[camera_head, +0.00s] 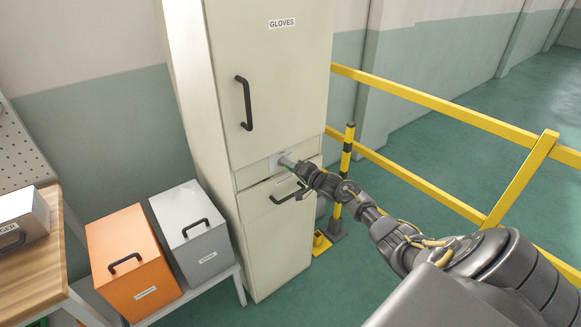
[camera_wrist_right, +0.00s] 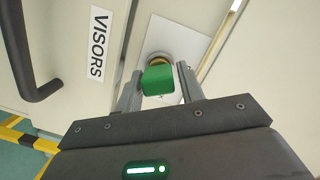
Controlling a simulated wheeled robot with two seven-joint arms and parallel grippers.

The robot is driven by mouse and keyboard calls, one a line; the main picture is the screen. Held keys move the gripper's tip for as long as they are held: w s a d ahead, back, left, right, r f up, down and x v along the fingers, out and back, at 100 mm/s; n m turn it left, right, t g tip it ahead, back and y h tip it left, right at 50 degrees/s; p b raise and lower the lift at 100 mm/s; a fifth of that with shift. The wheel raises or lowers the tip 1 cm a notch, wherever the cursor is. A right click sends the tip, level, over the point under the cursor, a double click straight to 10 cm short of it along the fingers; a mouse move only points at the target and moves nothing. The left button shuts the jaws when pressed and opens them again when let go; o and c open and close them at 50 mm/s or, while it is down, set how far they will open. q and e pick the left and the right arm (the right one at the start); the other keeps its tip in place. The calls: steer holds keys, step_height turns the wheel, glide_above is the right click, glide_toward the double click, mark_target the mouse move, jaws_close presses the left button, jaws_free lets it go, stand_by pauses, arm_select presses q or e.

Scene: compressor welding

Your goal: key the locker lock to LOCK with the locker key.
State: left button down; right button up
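The tall cream locker (camera_head: 265,85) stands in the middle of the head view, with a GLOVES upper door and a lower door. The lock plate (camera_head: 276,163) sits on the strip between the doors. In the right wrist view the lock's brass ring (camera_wrist_right: 158,57) shows on its pale plate (camera_wrist_right: 190,55). My right gripper (camera_head: 290,163) is at the lock. Its fingers (camera_wrist_right: 157,86) are on either side of the green head of the locker key (camera_wrist_right: 157,80), which lines up with the ring. The key's shaft is hidden, so its depth is unclear. My left gripper is out of view.
The lower door's black handle (camera_head: 288,193) is close below my right gripper; the VISORS label (camera_wrist_right: 97,42) is beside it. Orange (camera_head: 133,262) and grey (camera_head: 196,232) boxes stand left of the locker. A yellow rail (camera_head: 430,103) runs behind my right arm.

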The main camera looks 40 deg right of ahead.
steer(key=shift+o, duration=1.4)
steer(key=shift+s, duration=0.1)
steer(key=shift+s+f, duration=0.1)
steer(key=shift+s, duration=0.25)
steer(key=s+d+r+b, duration=0.1)
steer(key=s, duration=0.9)
steer(key=shift+w, duration=0.1)
